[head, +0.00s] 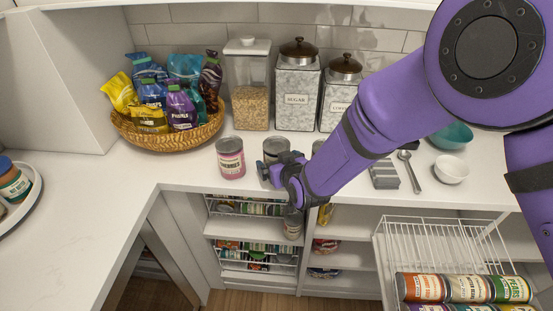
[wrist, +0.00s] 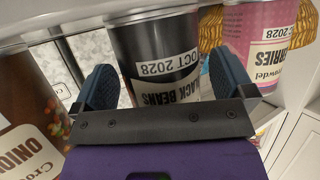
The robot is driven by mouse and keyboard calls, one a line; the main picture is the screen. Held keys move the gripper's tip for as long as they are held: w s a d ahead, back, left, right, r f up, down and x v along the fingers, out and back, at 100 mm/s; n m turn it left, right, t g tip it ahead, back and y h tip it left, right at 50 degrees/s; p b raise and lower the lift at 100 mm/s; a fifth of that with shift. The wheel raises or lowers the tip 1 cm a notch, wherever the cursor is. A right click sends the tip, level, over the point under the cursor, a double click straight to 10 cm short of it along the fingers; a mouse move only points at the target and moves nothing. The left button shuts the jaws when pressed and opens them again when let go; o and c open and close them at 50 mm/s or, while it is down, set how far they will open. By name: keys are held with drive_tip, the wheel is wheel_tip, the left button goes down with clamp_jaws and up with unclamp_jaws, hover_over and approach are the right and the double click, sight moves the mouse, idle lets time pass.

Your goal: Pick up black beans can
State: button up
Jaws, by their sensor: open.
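The black beans can (wrist: 155,55) has a dark label reading "BLACK BEANS" and a date. It stands in the wrist view between the two blue fingers of my gripper (wrist: 163,68), which are open on either side of it. A small gap shows on the left; on the right, I cannot tell whether the finger touches. In the head view, the can (head: 276,146) stands upright near the counter's front edge, its lower part hidden by my gripper (head: 271,172).
A snack basket (head: 165,137) and canisters (head: 297,98) stand behind.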

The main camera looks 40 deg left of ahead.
drive_tip(key=shift+c, duration=0.2)
drive_tip(key=c, duration=1.1)
drive_tip(key=shift+o, duration=0.2)
drive_tip(key=shift+r, duration=0.1)
drive_tip(key=shift+r, duration=0.3)
wheel_tip(320, 180, up, 3)
drive_tip(key=shift+s+r, duration=0.1)
drive_tip(key=shift+r, duration=0.05)
drive_tip(key=s+d+r, duration=0.1)
drive_tip(key=s+d, duration=0.9)
drive_tip(key=d, duration=0.2)
drive_tip(key=shift+d, duration=0.2)
